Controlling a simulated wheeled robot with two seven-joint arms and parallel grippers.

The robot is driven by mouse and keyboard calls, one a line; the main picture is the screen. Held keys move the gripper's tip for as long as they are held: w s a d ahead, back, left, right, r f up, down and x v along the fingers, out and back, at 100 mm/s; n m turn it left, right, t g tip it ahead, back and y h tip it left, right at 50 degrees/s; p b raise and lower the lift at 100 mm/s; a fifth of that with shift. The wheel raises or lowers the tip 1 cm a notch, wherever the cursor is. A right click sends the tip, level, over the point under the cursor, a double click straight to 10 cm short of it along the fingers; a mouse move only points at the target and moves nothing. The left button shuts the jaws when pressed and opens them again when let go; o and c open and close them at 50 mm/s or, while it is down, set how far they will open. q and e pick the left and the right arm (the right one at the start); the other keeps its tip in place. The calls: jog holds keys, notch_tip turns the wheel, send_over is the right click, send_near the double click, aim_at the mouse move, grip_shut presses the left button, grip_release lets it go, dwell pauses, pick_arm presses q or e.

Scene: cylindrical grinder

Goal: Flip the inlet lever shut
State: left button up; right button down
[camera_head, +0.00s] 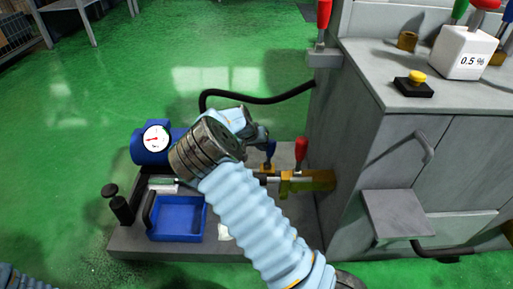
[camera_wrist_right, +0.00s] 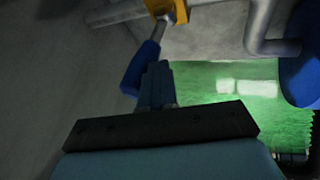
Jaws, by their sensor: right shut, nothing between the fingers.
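A small lever with a blue handle (camera_head: 270,149) stands on a yellow valve body on the pipe at the grinder's side. In the right wrist view the blue handle (camera_wrist_right: 140,68) slants down from the yellow fitting (camera_wrist_right: 165,9). A red-handled lever (camera_head: 301,149) stands upright just right of it, on a brass-coloured fitting (camera_head: 318,181). The frames do not label which is the inlet lever. My right gripper (camera_head: 264,137) is shut and empty. Its fingertips (camera_wrist_right: 157,70) are right beside the blue handle; whether they touch cannot be told. My left gripper is out of view.
A blue motor with a round gauge (camera_head: 155,138) and a blue tray (camera_head: 178,219) sit on the grey base plate left of the valves. A black hose (camera_head: 260,98) arcs behind. The grey machine cabinet (camera_head: 365,145) blocks the right. Green floor is open behind.

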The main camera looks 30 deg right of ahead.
aim_at(274, 145)
jog(key=d+y, duration=0.1)
jog(key=s+d+t+y, duration=0.1)
jog(key=s+d+y+b, duration=0.1)
jog(key=d, duration=0.1)
jog(key=shift+s+m+t, duration=0.25)
jog(key=shift+m+t, duration=0.15)
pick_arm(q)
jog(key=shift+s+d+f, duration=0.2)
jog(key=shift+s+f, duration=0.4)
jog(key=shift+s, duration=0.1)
pick_arm(e)
jog(key=shift+y, duration=0.3)
jog(key=s+d, duration=0.1)
jog(key=d+f, duration=0.1)
jog(key=s+d, duration=0.1)
jog(key=d, duration=0.1)
jog(key=shift+s+f, duration=0.3)
jog(key=shift+f, duration=0.05)
